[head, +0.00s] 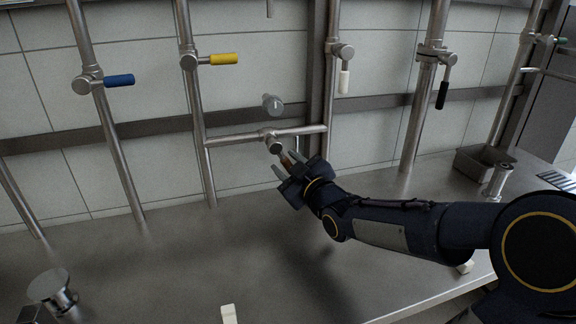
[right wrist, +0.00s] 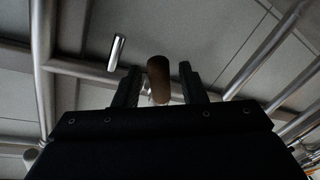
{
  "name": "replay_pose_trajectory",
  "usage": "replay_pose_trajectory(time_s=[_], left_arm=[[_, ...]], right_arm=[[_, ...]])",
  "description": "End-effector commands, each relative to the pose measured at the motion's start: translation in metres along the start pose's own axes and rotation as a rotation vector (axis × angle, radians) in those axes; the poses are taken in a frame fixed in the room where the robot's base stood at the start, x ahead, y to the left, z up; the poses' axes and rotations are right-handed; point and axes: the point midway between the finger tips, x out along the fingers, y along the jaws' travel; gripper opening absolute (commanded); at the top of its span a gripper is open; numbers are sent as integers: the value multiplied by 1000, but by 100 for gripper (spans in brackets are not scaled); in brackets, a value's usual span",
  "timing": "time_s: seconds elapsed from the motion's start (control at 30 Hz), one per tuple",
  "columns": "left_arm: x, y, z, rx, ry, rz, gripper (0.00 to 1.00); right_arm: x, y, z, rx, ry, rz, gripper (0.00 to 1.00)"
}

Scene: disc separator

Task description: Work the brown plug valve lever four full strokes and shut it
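The brown plug valve lever (head: 287,161) sticks out from a steel valve body (head: 273,141) on a short horizontal pipe in the middle of the head view. It points down and to the right, partly hidden by my right gripper. My right gripper (head: 288,166) has its two fingers apart, one on each side of the lever. In the right wrist view the lever (right wrist: 158,78) stands between the fingertips (right wrist: 161,82), with a narrow gap showing on both sides. My left gripper is not in view.
A blue lever (head: 119,80), a yellow lever (head: 224,59), a white lever (head: 344,83) and a black lever (head: 441,96) sit on neighbouring pipes. The steel counter (head: 150,265) below is mostly clear.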

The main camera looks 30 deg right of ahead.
Motion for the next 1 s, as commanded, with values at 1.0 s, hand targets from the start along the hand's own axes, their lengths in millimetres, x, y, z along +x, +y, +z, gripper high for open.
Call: replay_pose_trajectory(time_s=[1.0], left_arm=[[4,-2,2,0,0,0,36]], right_arm=[[-2,6,0,-98,-18,-10,0]])
